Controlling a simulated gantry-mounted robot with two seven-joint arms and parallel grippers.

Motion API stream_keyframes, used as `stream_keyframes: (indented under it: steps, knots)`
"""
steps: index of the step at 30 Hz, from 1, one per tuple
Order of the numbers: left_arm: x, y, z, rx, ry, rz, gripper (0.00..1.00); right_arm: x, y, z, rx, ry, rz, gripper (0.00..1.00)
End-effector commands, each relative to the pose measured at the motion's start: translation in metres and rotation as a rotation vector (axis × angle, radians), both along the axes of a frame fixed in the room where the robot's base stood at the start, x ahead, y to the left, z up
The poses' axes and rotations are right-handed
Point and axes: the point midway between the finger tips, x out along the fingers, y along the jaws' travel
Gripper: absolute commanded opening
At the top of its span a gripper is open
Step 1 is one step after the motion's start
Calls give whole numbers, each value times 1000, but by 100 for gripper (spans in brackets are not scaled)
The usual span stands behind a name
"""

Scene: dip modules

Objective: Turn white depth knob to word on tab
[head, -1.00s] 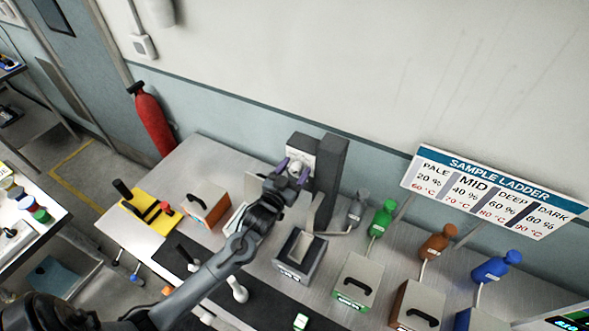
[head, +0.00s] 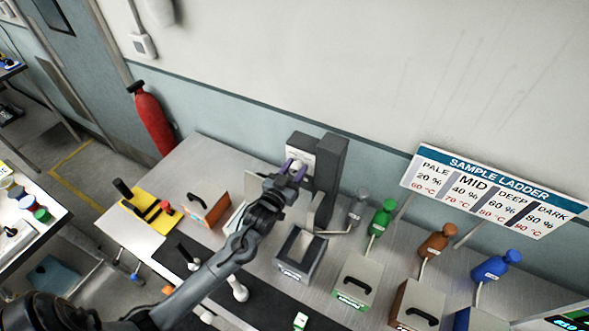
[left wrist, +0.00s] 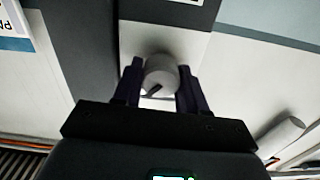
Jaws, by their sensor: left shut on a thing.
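The white depth knob (left wrist: 160,76) sits on a white panel (left wrist: 192,45) in the left wrist view, with a dark mark on its face. In the head view the panel (head: 299,150) is on a dark grey post (head: 329,178), and the knob (head: 297,164) is partly hidden by my gripper. My left gripper (left wrist: 158,88) has its purple fingers on both sides of the knob and is shut on it; it also shows in the head view (head: 295,172). I cannot read any word on a tab. My right gripper is not in view.
An open grey tank (head: 300,252) stands below the post. A yellow tray (head: 143,213) is at left.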

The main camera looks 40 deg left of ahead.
Motion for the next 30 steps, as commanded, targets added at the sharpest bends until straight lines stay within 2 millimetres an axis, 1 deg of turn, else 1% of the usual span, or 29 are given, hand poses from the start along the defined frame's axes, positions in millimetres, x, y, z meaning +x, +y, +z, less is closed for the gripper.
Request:
stream_keyframes:
  steps: [5,21,30]
  knots:
    - [0,0,3,-92,-24,1,11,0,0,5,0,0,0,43]
    - [0,2,4,-491,-110,2,11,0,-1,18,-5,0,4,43]
    - [0,2,4,-615,-138,-1,11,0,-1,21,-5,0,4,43]
